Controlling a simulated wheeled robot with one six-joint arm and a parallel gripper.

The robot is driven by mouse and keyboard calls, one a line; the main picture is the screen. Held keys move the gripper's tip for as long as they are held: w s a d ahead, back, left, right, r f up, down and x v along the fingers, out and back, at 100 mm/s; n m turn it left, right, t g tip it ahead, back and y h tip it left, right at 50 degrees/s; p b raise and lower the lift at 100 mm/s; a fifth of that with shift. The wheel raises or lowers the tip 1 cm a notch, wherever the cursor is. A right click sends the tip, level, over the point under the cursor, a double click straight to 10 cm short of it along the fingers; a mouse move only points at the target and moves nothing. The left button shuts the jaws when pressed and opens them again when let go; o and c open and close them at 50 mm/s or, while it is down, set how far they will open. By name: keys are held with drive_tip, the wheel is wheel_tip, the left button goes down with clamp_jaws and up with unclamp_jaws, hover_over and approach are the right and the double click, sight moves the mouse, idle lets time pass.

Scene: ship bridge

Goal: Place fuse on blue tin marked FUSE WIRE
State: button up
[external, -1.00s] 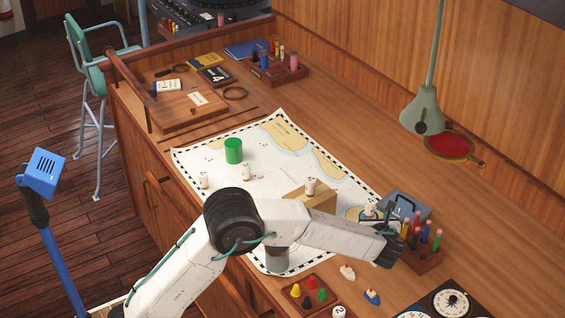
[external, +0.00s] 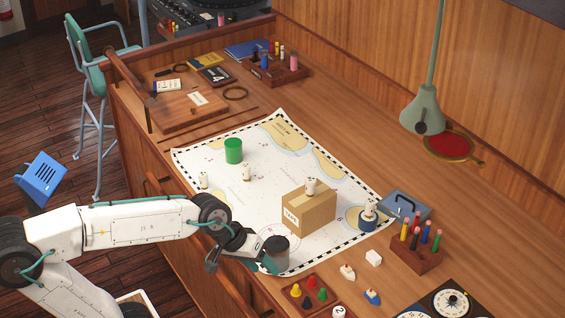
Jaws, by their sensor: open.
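A small white fuse (external: 370,206) stands upright on top of a round dark-blue tin (external: 368,221) at the right edge of the chart. The tin's lettering is too small to read. Similar white pieces stand elsewhere: one on the cardboard box (external: 311,185) and two on the chart, at its left edge (external: 203,180) and near the green cylinder (external: 246,172). My gripper (external: 238,263) is open and empty, low at the chart's front edge, left of a dark grey can (external: 276,251) and well apart from the tin. I cannot tell whether a finger touches the can.
A cardboard box (external: 308,212) stands mid-chart, with a green cylinder (external: 234,150) farther back. A blue-grey case (external: 405,205) and a pencil block (external: 416,255) are close to the tin. Small boats and a tray of coloured pawns (external: 311,295) lie in front.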

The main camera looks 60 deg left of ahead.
drive_tip(key=s+a+f+m+g+y, duration=0.1)
drive_tip(key=s+a+f+m+g, duration=0.1)
drive_tip(key=s, duration=0.5)
drive_tip(key=s+a+f+m+g+y, duration=0.2)
drive_tip(key=s+a+f+m, duration=0.1)
drive_tip(key=s, duration=0.5)
drive_tip(key=shift+s+a+f+m, duration=0.2)
drive_tip(key=shift+a+m, duration=0.1)
drive_tip(key=shift+a, duration=0.3)
